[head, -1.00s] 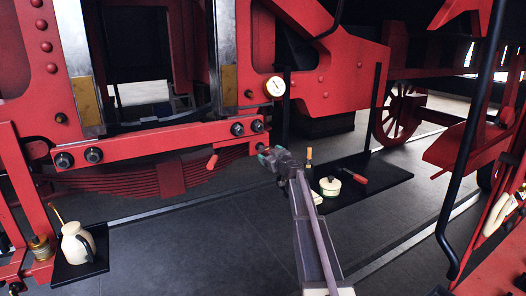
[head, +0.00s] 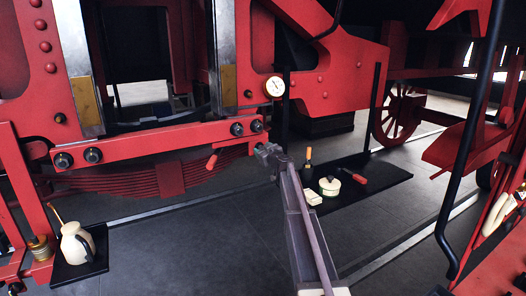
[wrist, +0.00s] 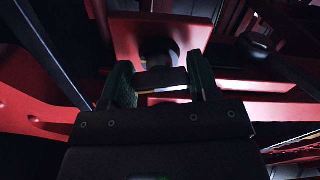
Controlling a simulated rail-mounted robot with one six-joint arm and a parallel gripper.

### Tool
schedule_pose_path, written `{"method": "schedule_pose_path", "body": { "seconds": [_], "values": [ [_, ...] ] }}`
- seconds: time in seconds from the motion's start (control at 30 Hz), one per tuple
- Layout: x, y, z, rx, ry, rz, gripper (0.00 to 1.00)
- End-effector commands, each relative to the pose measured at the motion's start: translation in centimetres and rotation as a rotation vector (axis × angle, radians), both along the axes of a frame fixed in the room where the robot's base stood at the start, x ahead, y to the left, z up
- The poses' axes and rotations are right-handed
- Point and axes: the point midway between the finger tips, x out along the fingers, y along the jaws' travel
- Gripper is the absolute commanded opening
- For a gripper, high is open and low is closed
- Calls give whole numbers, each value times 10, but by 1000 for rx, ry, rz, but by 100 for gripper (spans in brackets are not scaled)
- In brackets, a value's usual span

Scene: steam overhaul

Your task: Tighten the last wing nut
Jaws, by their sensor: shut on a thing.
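My gripper (head: 262,150) is at the right end of the red bar, just below the dark round nuts (head: 247,128). In the wrist view, its two green-padded fingers (wrist: 161,84) stand apart with a dark flat piece between them, which I take to be the wing nut (wrist: 162,78). A dark round stud or boss (wrist: 158,50) shows just beyond it, in front of a red plate. In the head view the wing nut is hidden by my gripper.
A pressure gauge (head: 275,87) is above my gripper. A cream oil can (head: 77,243) stands at lower left. The floor between is clear.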

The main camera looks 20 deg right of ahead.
Motion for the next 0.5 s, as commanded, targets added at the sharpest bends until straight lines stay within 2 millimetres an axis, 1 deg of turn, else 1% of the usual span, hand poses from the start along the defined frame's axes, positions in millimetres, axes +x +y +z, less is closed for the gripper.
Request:
{"method": "schedule_pose_path", "body": {
  "seconds": [0.13, 0.3, 0.37, 0.5],
  "values": [
    [0, 0, 0, 27, 2, 0, 31],
    [0, 0, 0, 214, 19, 0, 31],
    [0, 0, 0, 258, 23, 0, 31],
    [0, 0, 0, 278, 25, 0, 31]
  ]
}}
